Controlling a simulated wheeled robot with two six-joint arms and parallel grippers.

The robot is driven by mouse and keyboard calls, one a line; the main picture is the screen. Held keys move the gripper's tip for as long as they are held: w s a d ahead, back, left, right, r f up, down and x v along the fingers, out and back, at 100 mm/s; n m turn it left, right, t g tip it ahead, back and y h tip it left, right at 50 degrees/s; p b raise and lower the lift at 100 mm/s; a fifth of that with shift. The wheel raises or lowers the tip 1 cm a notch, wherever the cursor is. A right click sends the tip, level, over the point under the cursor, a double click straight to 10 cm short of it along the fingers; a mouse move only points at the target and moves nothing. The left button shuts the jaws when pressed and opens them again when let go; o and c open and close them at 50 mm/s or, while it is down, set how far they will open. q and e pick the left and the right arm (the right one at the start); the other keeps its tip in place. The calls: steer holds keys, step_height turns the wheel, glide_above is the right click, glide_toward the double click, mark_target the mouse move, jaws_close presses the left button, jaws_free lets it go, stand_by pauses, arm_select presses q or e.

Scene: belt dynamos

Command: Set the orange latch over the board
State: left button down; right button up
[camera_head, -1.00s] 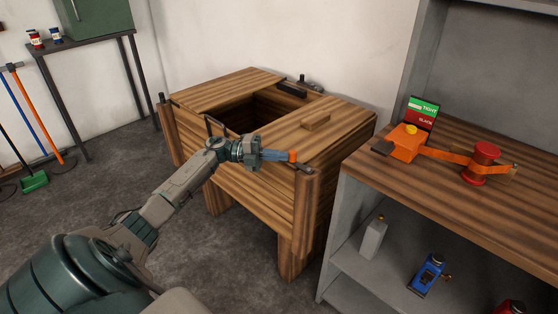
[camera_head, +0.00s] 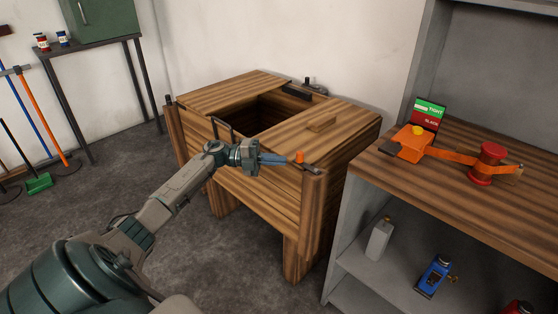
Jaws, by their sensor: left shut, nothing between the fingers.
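The small orange latch (camera_head: 300,157) sits at the front right edge of the wooden bench, near the top of its corner post. The board (camera_head: 318,136) looks to be the wooden panel with a small raised block on the bench's right side. I cannot tell whether the latch lies over the board's edge. My left gripper (camera_head: 284,159) is shut and empty, its fingertips just left of the latch. I cannot tell if they touch it. My right gripper is out of view.
A shelf unit (camera_head: 480,206) stands close on the right, carrying an orange belt device (camera_head: 416,146) and a red spool (camera_head: 488,163).

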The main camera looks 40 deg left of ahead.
arm_select(q)
steer(key=b+v, duration=0.2)
steer(key=v, duration=0.8)
steer(key=shift+a, duration=0.3)
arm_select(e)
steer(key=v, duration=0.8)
arm_select(q)
steer(key=shift+s+r, duration=0.1)
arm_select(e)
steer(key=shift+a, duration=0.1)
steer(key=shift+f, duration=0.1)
